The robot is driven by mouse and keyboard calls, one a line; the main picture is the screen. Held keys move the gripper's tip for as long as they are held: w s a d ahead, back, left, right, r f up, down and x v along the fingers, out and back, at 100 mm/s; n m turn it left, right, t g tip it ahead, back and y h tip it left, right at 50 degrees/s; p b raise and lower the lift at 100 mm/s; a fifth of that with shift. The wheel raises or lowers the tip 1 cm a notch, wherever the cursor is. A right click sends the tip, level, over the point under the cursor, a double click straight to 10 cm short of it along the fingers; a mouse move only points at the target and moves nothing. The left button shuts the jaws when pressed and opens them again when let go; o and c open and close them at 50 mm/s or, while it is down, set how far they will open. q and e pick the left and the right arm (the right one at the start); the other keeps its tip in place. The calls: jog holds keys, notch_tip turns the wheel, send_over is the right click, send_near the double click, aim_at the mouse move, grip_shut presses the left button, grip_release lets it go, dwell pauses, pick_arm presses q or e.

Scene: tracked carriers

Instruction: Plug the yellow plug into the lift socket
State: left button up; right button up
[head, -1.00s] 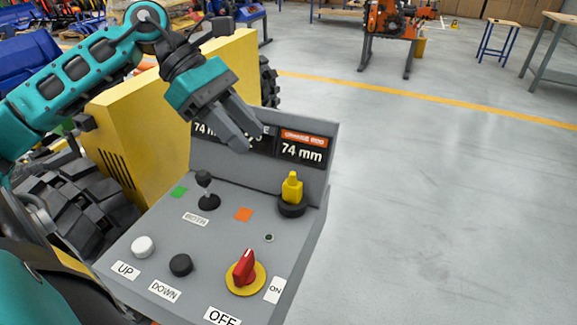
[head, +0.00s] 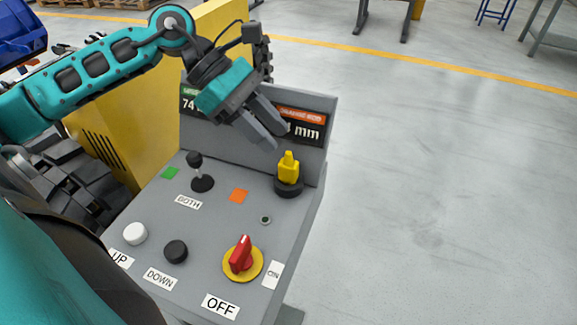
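The yellow plug (head: 288,169) stands upright in a black round holder (head: 289,187) at the back right of the grey control panel (head: 217,225). I cannot tell whether this holder is the lift socket; no other socket is clearly visible. My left gripper (head: 279,139) is above the back of the panel, up and slightly left of the plug, and apart from it. Its two fingers point down and right with a gap between them and nothing held. It hides part of the display board (head: 312,124). My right gripper is out of view.
The panel carries a red rotary switch (head: 241,255), a black joystick (head: 199,170), a white button (head: 134,233) and a black button (head: 176,251). A yellow machine body (head: 125,120) stands behind left. The floor to the right is clear.

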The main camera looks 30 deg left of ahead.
aim_at(287, 152)
pick_arm(q)
jog(key=shift+p+x, duration=0.5)
jog(key=shift+x, duration=2.15)
jog(key=shift+s, duration=0.15)
jog(key=shift+c, duration=0.2)
grip_shut()
